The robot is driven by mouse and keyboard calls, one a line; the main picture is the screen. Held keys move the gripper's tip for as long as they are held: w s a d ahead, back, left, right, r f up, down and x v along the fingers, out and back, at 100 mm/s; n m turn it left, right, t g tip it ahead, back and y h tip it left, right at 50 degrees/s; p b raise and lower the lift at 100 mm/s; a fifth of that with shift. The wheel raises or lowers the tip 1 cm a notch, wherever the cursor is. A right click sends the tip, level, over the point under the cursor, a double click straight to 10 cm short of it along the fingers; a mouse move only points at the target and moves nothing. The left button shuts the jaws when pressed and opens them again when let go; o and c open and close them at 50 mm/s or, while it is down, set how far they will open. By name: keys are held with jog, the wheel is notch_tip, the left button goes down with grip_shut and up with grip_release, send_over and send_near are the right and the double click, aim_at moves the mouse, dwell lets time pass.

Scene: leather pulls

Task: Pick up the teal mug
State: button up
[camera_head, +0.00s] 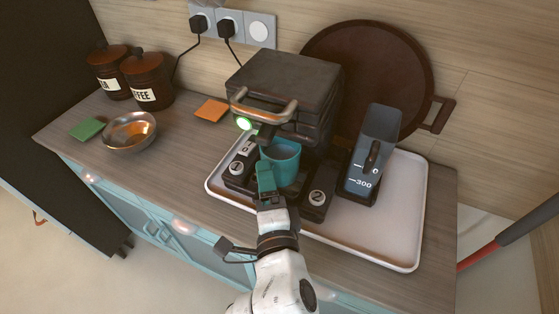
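The teal mug (287,172) stands upright, its open rim facing up, in front of the dark metal appliance, among low black pieces on the white tray. My gripper (266,172) reaches up from the bottom of the view and is at the mug's near left side. A teal-green part at my gripper's end overlaps the mug in the picture. I cannot tell whether the fingers touch or hold the mug, or where its handle is. The fingertips are not clearly separated from the mug.
The dark appliance (285,85) stands close behind. Black pieces marked "1" and "2" (317,198) flank the mug. A metal bowl (130,132) and canisters (147,80) stand left.

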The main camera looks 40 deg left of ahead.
jog(key=c, duration=1)
jog(key=shift+c, duration=0.2)
jog(key=shift+r, duration=0.2)
